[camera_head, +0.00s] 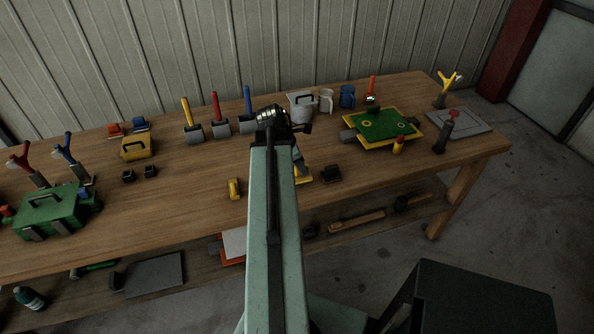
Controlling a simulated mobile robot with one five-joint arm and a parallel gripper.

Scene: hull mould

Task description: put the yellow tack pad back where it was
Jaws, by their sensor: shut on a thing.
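My gripper (301,168) is mostly hidden behind my own arm, low over the middle of the wooden workbench. It is shut on a yellow thing (304,177), which looks like the yellow tack pad; only its right part shows. I cannot tell whether the pad touches the bench top. Another small yellow piece (234,189) lies on the bench to the left of my arm.
A dark block (331,174) sits close right of my gripper. A green board with yellow edging (375,126) is farther right. Rollers with coloured handles (220,128) and a grey jug (300,106) stand behind. A green toolbox (52,213) is at left. Bare bench (185,185) lies left of centre.

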